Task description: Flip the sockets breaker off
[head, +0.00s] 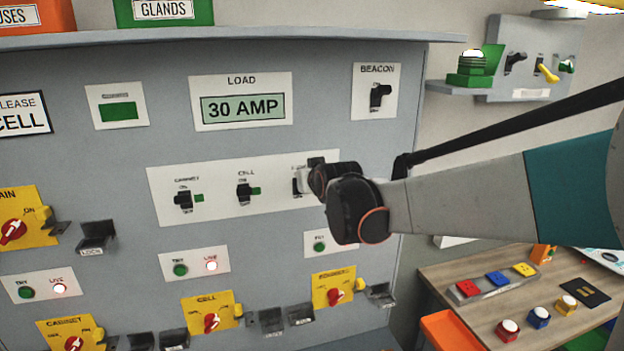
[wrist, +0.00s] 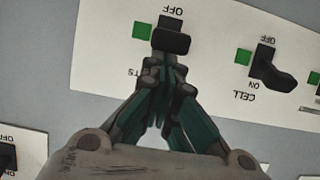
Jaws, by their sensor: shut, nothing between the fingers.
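The sockets breaker (wrist: 172,42) is a black lever on a white panel strip, with a green square beside it. In the wrist view it appears upside down, with OFF above it and a label ending in "TS" partly hidden. My gripper (wrist: 168,70) is shut and empty, its fingertips right at the lever's lower edge in that view; I cannot tell if they touch. In the head view my gripper (head: 320,178) hides most of this breaker (head: 297,187). I cannot tell clearly which way its lever points.
The cell breaker (wrist: 270,70) sits close beside it, and the cabinet breaker (head: 184,200) is further left. The load display (head: 243,108) above reads 30 AMP. A beacon switch (head: 380,96) is up and right. Red rotary switches and lock brackets stick out below.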

